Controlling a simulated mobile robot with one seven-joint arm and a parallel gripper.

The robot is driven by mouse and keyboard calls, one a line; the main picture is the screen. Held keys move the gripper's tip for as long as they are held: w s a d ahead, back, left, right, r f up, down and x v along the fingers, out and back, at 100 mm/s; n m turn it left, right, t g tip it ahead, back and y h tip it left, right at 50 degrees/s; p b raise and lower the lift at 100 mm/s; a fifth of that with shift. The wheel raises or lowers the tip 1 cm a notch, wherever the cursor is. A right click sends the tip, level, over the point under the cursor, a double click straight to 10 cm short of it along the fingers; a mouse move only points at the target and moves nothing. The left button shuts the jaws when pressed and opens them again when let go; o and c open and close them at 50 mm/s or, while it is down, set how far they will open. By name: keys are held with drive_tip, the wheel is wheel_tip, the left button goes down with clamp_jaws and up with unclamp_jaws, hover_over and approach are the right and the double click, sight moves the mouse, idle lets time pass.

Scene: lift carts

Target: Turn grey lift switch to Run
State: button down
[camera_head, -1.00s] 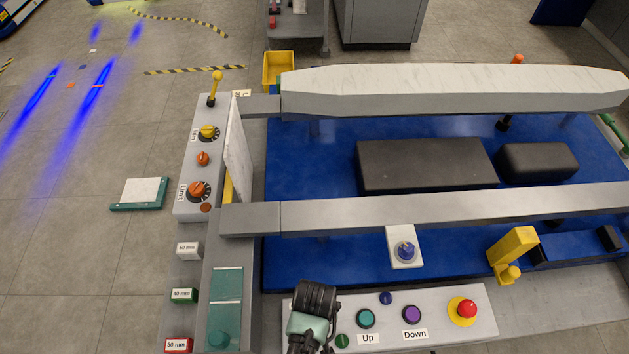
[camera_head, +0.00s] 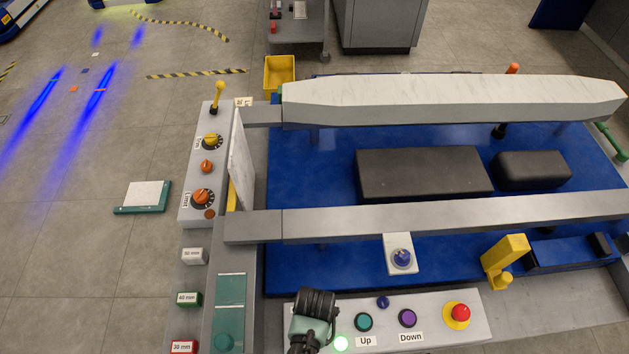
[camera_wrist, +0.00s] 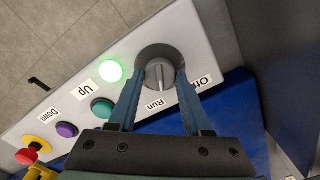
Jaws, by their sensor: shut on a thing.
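The grey lift switch (camera_wrist: 159,70) is a round grey knob with a raised grip on the control panel, seen in the wrist view. Its white mark points towards the Run label (camera_wrist: 154,104). The Off label (camera_wrist: 202,83) is to its right. My gripper (camera_wrist: 160,78) is shut on the knob, one blue finger on each side. In the head view my arm's end (camera_head: 312,318) covers the switch. The green lamp (camera_wrist: 111,71) beside the switch is lit brightly and also shows in the head view (camera_head: 341,344).
The Up button (camera_head: 364,321), Down button (camera_head: 407,318) and red emergency stop (camera_head: 460,313) sit along the same panel (camera_head: 440,333). The lift's grey beam (camera_head: 450,220) runs behind it. A side console with orange and yellow knobs (camera_head: 192,213) stands at left.

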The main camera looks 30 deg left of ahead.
drive_tip(key=shift+m, duration=0.5)
drive_tip(key=shift+c, duration=1.7)
unclamp_jaws()
drive_tip(key=shift+r, duration=0.15)
wheel_tip(320, 180, up, 13)
